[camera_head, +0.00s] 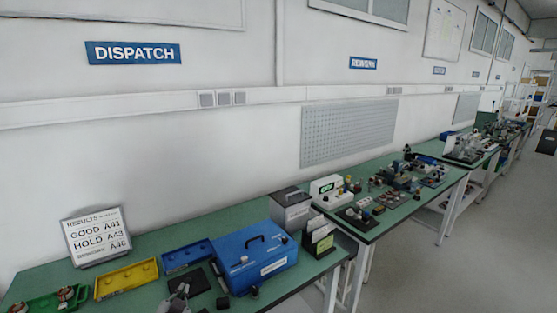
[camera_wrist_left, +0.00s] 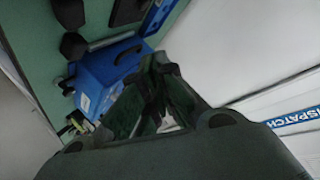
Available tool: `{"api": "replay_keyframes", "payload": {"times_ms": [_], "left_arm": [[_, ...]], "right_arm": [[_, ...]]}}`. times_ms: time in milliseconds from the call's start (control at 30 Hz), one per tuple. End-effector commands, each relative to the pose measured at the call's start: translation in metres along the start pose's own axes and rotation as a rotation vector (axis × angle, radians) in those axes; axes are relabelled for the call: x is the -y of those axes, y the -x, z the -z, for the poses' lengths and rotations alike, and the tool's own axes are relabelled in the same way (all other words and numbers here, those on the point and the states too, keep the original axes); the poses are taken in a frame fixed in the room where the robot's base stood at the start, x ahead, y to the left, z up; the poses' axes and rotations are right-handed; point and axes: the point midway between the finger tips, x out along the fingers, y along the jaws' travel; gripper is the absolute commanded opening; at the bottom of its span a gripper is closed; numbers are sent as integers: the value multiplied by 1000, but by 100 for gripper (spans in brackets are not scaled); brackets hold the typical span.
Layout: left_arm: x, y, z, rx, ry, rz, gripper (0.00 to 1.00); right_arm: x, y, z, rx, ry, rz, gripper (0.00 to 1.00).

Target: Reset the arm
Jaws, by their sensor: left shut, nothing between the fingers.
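The blue case also lies beyond the fingers in that view (camera_wrist_left: 95,68). Most of my left arm is outside the head view. My right gripper is in neither view.
The green bench (camera_head: 225,217) holds a green tray (camera_head: 20,306) with copper-wound parts, a yellow tray (camera_head: 127,278), a blue tray (camera_head: 187,256), a results sign (camera_head: 97,237), a grey box (camera_head: 291,210) and a black holder (camera_head: 318,240).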

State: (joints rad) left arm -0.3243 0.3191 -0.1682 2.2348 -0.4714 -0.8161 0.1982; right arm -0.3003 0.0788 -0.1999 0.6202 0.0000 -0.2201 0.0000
Motion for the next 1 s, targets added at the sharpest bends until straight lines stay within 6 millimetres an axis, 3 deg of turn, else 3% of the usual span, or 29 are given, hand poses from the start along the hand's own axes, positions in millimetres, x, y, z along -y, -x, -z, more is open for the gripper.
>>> {"api": "replay_keyframes", "payload": {"times_ms": [200, 533, 1000], "left_arm": [[-22, 30, -47, 216, 84, -79, 0], [-62, 94, -104, 529, 170, -251, 0], [-92, 155, -132, 740, 205, -418, 0]], "right_arm": [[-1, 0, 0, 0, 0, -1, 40], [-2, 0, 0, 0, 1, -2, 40], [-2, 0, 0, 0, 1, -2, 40]]}}
